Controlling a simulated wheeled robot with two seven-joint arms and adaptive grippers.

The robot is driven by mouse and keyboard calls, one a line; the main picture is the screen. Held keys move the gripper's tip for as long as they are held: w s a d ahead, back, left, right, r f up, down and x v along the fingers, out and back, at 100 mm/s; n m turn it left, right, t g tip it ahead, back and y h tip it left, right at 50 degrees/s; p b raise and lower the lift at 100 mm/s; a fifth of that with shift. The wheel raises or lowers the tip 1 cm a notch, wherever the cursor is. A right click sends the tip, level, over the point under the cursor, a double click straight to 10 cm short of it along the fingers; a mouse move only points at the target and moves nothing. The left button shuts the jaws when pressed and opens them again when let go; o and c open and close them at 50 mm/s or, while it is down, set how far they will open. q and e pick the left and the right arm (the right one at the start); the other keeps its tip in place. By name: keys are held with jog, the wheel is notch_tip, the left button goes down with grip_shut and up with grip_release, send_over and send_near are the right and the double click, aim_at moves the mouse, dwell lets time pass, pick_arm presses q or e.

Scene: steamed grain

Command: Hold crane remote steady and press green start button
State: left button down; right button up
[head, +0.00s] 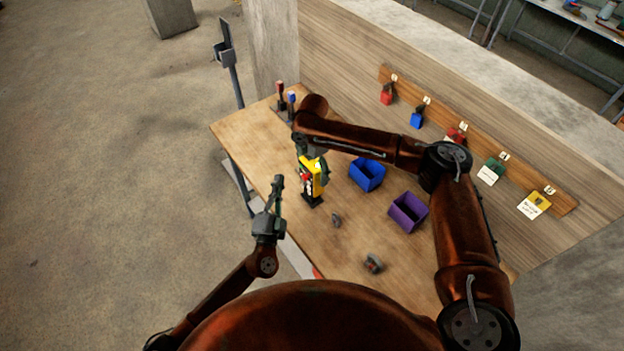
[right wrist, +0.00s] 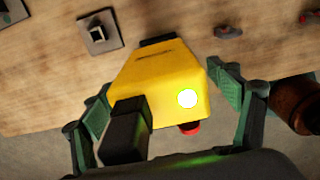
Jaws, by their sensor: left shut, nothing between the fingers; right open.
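The yellow crane remote (head: 309,187) stands near the table's left edge, above a small black base. In the head view my right gripper (head: 320,170) partly covers the remote. My left gripper (head: 278,183) is shut and empty, left of the remote and apart from it.
A blue bin (head: 367,175) and a purple bin (head: 408,212) stand right of the remote. Red and blue levers (head: 291,102) stand at the far corner. A tag board (head: 477,140) hangs on the wall behind.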

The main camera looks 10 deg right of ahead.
jog(key=shift+r, duration=0.1)
notch_tip(320, 180, up, 12)
jog(key=shift+f, duration=0.1)
dwell(0.5)
